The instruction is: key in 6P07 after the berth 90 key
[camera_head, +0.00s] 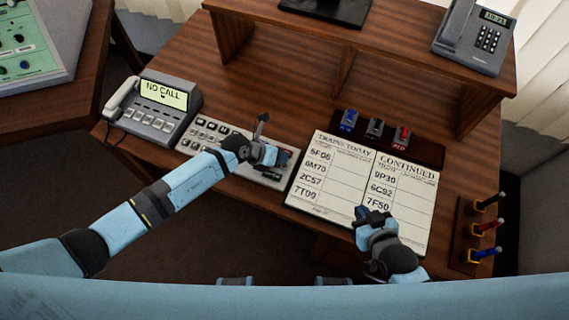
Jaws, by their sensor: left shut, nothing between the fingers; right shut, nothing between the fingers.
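The grey key panel (207,131) lies on the desk left of centre, with rows of dark and pale keys. The key labels are too small to read, so I cannot pick out the berth 90 key. My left gripper (271,156) is shut and empty over the right part of the panel, hiding some keys. I cannot tell whether it touches one. My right gripper (372,216) is shut and empty over the lower middle of the open train book (322,190). The book lists handwritten codes such as 5F06, 6M70 and 6C92.
A desk phone (163,105) with a display reading "NO CALL" stands left of the panel. Blue, grey and red stamps (375,128) sit in a dark tray behind the book. A second phone (474,40) is on the raised shelf.

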